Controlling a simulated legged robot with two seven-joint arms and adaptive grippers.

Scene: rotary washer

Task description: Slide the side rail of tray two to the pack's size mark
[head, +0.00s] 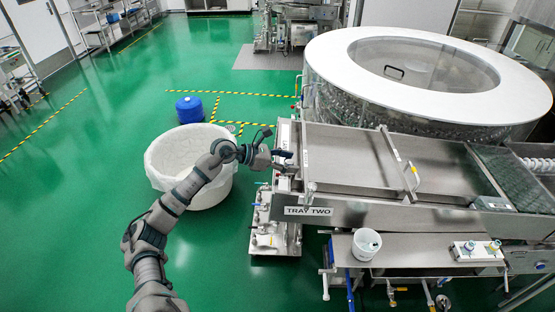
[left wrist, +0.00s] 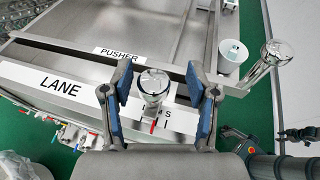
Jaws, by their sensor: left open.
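Tray two (head: 345,150) is a shallow steel tray with a "TRAY TWO" plate (head: 307,211) on its front. My left gripper (head: 287,158) is at the tray's left edge. In the left wrist view my left gripper (left wrist: 157,95) is open, with a blue-padded finger on each side of a shiny round knob (left wrist: 153,84). I cannot tell whether either finger touches it. The knob stands over a white strip marked "LANE" (left wrist: 60,86). A red pointer (left wrist: 153,126) shows below the knob, beside size letters partly hidden by the knob and fingers; an "S" is readable.
A "PUSHER" label (left wrist: 119,53) and a second knob (left wrist: 276,52) lie beyond the fingers. A crossbar (head: 398,160) spans the tray. A white bucket (head: 366,244) stands on the front shelf. A large white tub (head: 210,197) stands close beneath my left forearm.

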